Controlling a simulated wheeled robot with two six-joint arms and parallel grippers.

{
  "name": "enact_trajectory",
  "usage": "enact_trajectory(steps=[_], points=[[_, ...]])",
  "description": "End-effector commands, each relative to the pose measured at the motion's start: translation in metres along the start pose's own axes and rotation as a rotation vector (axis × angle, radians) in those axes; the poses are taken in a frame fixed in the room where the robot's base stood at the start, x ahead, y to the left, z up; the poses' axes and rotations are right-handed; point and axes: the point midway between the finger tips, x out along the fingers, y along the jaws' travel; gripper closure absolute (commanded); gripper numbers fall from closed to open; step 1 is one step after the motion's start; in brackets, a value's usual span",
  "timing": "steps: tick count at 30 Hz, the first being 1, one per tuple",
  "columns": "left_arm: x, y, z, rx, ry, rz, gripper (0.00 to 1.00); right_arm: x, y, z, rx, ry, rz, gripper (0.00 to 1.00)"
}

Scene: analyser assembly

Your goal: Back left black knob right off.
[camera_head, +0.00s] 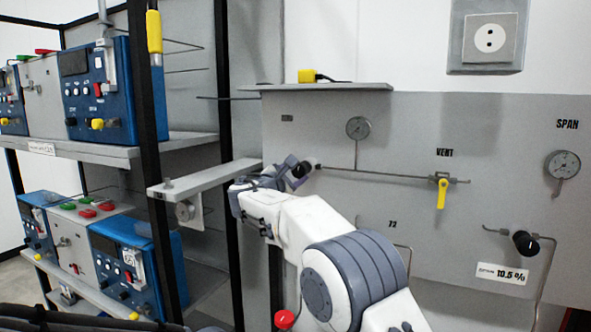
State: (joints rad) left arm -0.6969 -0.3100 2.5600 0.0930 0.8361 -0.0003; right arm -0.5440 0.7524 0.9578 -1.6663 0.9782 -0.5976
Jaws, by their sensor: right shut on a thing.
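A black knob (303,168) sits at the left end of the thin horizontal pipe on the grey wall panel. Another black knob (525,242) is on the right of the panel, apart from the gripper. My left gripper is not in view.
A yellow valve handle (441,192) hangs under the VENT label. A shelf rack on the left holds blue analysers (100,95). A grey bracket arm (205,177) juts out close to my right wrist. A red knob (284,319) is low in front.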

Motion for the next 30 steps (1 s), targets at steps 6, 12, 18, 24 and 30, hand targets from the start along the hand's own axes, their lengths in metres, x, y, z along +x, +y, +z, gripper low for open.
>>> enact_trajectory(steps=[6,12,18,24,30], points=[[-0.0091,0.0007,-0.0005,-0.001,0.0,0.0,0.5,-0.001,0.0007,-0.0017,-0.133,0.005,0.0,1.0],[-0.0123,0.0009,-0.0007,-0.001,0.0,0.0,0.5,-0.001,-0.0001,-0.0025,-0.203,0.005,0.001,1.0],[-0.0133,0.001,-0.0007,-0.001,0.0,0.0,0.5,-0.0009,-0.0006,-0.003,-0.231,0.005,0.001,1.0],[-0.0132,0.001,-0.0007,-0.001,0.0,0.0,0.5,-0.0009,-0.001,-0.0033,-0.235,0.005,0.0,1.0],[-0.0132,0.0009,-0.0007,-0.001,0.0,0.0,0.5,-0.0009,-0.0012,-0.0034,-0.235,0.005,0.0,0.41]])
